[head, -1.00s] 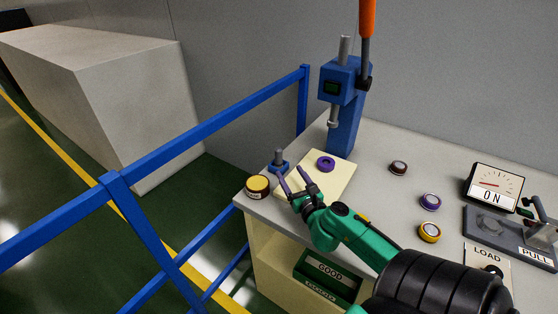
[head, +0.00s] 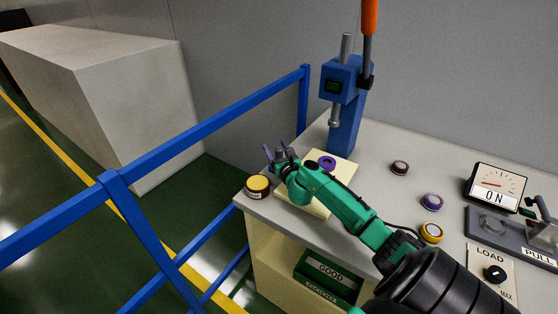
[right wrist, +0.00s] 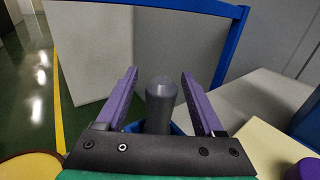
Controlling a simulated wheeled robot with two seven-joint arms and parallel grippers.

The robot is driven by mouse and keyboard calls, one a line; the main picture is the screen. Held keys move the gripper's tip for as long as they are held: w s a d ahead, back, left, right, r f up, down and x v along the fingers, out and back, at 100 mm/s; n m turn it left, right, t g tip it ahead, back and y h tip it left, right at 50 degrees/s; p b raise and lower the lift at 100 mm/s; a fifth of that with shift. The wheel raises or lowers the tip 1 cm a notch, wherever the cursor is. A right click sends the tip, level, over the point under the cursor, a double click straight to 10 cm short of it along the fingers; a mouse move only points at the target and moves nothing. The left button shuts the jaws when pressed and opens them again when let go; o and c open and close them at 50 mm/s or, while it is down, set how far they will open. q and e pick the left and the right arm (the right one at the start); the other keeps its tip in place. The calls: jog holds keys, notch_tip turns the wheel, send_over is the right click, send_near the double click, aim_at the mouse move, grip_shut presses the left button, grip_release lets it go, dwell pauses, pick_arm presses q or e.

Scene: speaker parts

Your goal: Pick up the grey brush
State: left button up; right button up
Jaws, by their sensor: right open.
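The grey brush (right wrist: 161,100) stands upright as a grey cylinder with a rounded top in the right wrist view. Its blue base (right wrist: 177,129) shows only in part behind the gripper body. In the head view my right gripper (head: 278,150) is at the table's left corner and mostly hides the brush. The gripper's two purple fingers (right wrist: 154,98) are open, one on each side of the brush, with a visible gap to each. My left gripper is not in view.
A yellow-topped jar (head: 258,187) stands at the table's left corner, close to my gripper. A cream pad (head: 341,171) with a purple ring (head: 327,162) lies to the right, before a blue press (head: 345,120). A blue railing (head: 205,132) runs beyond the table's left side.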

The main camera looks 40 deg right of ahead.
grip_shut()
jog(key=shift+s, duration=0.1)
notch_tip(320, 180, up, 20)
jog(key=p, duration=1)
jog(key=shift+p, duration=0.3)
